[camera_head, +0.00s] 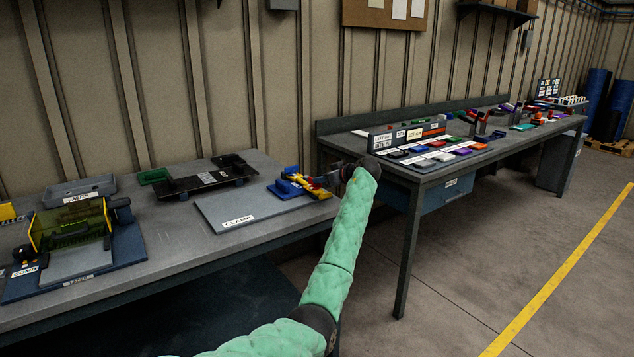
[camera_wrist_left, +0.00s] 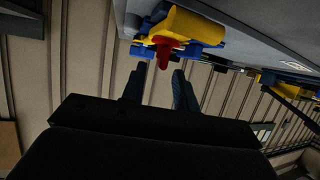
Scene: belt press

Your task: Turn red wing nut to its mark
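The clamp fixture shows as blue and yellow parts (camera_head: 290,187) at the right end of the grey plate marked CLAMP (camera_head: 245,208). In the left wrist view its yellow block (camera_wrist_left: 195,25) carries the red wing nut (camera_wrist_left: 164,46), which points toward my gripper. The nut's mark cannot be made out. My left gripper (camera_head: 324,181) is beside the clamp's right side, at the table edge. In the left wrist view its two dark fingers (camera_wrist_left: 159,80) are apart, with the red nut just beyond their tips and nothing between them. My right gripper is not in view.
On the same table stand a yellow see-through guard (camera_head: 70,226), a grey tray (camera_head: 78,190) and a black fixture (camera_head: 205,181). A second bench (camera_head: 445,170) with several coloured blocks stands to the right. The floor (camera_head: 480,250) in front of it is clear.

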